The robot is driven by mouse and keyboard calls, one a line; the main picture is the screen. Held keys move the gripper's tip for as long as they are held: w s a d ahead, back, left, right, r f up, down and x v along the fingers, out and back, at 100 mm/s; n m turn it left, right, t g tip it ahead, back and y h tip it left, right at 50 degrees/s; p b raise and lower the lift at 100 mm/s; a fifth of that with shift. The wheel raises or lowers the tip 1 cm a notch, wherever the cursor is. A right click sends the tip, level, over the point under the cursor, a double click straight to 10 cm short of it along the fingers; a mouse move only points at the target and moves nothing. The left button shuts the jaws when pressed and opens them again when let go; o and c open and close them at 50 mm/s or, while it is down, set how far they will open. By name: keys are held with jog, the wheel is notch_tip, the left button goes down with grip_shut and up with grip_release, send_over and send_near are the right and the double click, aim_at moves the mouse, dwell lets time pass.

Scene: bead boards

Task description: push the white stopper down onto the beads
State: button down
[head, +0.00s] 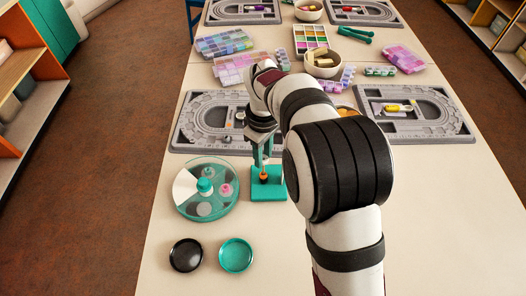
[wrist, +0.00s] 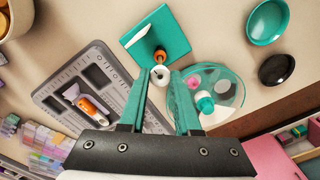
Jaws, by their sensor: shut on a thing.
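My gripper (head: 262,160) points down over the teal stand (head: 268,192), a square base to the right of the round bead case. In the wrist view my gripper's teal fingertips (wrist: 161,78) are shut on the small round white stopper (wrist: 160,75), which has a dark centre. The stand (wrist: 176,33) lies beyond the fingertips. A dark and orange bead stack (wrist: 160,56) stands upright on the base; its orange part (head: 264,177) shows just below the fingertips in the head view. Whether the stopper touches the beads I cannot tell.
A round teal-and-white bead case (head: 212,208) stands close left of the stand. A black dish (head: 186,255) and a teal dish (head: 236,255) lie nearer. A grey bead board (head: 190,130) is just behind. The table's front left is mostly clear.

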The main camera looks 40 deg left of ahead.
aim_at(269, 173)
jog(key=shift+f, duration=0.8)
dwell(0.6)
jog(key=shift+f, duration=1.2)
jog(key=shift+f, duration=0.1)
jog(key=shift+f, duration=0.75)
jog(key=c, duration=0.5)
grip_release()
jog(key=shift+c, duration=0.2)
